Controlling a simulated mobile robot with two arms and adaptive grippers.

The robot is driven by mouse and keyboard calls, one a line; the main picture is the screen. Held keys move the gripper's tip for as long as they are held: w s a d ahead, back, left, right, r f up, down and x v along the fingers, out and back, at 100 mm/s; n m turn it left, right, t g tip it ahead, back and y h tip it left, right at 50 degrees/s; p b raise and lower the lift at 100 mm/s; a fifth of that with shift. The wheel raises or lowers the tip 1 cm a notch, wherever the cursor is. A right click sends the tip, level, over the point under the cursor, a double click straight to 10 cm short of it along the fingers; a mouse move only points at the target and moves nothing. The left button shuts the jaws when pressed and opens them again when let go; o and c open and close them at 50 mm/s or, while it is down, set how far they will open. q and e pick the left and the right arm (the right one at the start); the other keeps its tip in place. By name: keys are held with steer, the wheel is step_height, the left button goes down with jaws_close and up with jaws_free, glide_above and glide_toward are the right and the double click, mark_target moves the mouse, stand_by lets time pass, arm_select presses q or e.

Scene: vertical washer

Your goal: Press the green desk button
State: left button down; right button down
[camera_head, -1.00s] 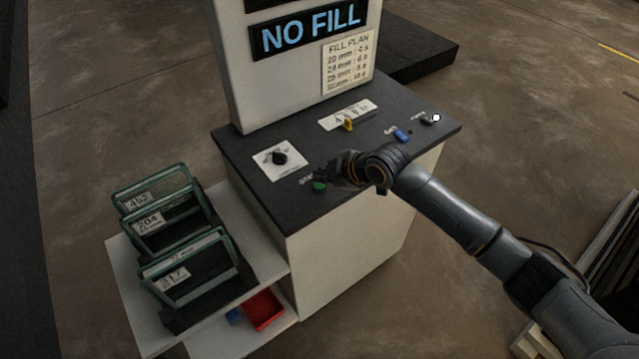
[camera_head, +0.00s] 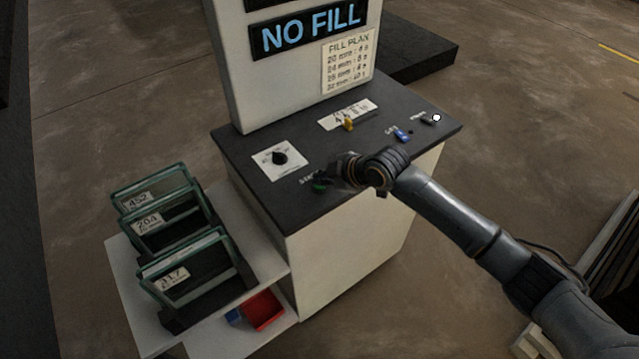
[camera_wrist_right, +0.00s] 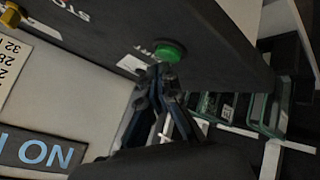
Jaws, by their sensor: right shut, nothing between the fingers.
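The green button (camera_head: 319,186) sits near the front edge of the dark desk top (camera_head: 262,203), beside a small label. It also shows in the right wrist view (camera_wrist_right: 168,51), with the closed fingertips just beside it in the picture. My right gripper (camera_head: 328,182) is shut and empty, low over the desk at the button; it partly covers the button in the head view. In the right wrist view the right gripper's fingers (camera_wrist_right: 155,75) point toward the button. I cannot tell whether they touch it. My left gripper is not in view.
A black knob (camera_head: 280,157), a yellow switch (camera_head: 348,124), a blue switch (camera_head: 401,134) and a white-tipped control (camera_head: 435,118) are on the desk. The NO FILL display (camera_head: 308,30) stands behind. Glass-sided racks (camera_head: 183,262) and a red bin (camera_head: 264,310) are at left.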

mark_target(322, 187)
steer(key=shift+f+b, duration=0.3)
steer(key=shift+f, duration=0.3)
stand_by(0.6)
steer(key=shift+r+p, duration=0.85)
steer(key=shift+r, duration=0.15)
step_height(322, 187, up, 5)
steer(key=p, duration=0.4)
steer(key=shift+r, duration=0.1)
stand_by(0.4)
